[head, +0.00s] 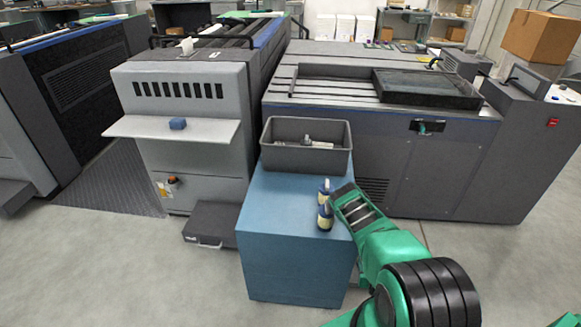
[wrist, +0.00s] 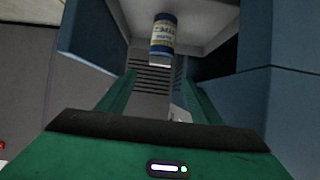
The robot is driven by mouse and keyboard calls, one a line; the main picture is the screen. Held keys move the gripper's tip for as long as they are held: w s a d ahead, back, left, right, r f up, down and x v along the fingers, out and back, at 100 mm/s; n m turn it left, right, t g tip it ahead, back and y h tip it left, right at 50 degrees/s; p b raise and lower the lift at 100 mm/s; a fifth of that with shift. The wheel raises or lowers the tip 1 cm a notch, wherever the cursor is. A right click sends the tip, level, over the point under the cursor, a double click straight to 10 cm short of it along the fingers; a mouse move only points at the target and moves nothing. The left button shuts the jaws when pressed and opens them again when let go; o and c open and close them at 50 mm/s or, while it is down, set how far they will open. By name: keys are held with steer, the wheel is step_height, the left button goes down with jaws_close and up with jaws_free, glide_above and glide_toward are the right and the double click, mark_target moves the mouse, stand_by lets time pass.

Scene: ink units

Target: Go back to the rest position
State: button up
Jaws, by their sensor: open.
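One labelled bottle (wrist: 162,36) shows beyond the fingertips.
A grey bin (head: 267,160) with small items inside stands at the back of the cabinet. A grey machine (head: 430,160) stands behind it, and another with a shelf (head: 145,127) holding a blue block (head: 178,123) is at left. Floor (head: 140,275) is clear at front left.

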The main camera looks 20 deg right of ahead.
steer(key=w+d+r+n+g+y, duration=0.1)
steer(key=w+d+r+n+g, duration=0.1)
steer(key=w+d+r, duration=0.45)
steer(key=w+d+r+n+g+y, duration=0.1)
steer(key=w+r+g, duration=0.15)
steer(key=r, duration=0.75)
steer(key=w+a+r+g+y, duration=0.1)
steer(key=a+r, duration=0.3)
steer(key=r, duration=0.7)
steer(key=a+r, duration=0.4)
steer(key=r, duration=0.6)
steer(key=s+a+r+m+g+y, duration=0.1)
steer(key=s+a+r, duration=0.4)
steer(key=r, duration=0.4)
steer(key=s+a+r+m+g+y, duration=0.1)
steer(key=s+a+r+g, duration=0.1)
steer(key=s+a+r, duration=0.7)
steer(key=s+r, duration=0.1)
steer(key=s, duration=0.2)
steer(key=s+a+r+g+y, duration=0.1)
steer(key=s+a+r, duration=0.2)
steer(key=s, duration=0.3)
steer(key=s+a+r+m+g, duration=0.1)
steer(key=s+a+r, duration=0.2)
steer(key=s+r, duration=0.1)
steer(key=shift+s+a+y, duration=0.25)
steer(key=shift+s+y, duration=0.05)
steer(key=shift+s, duration=0.5)
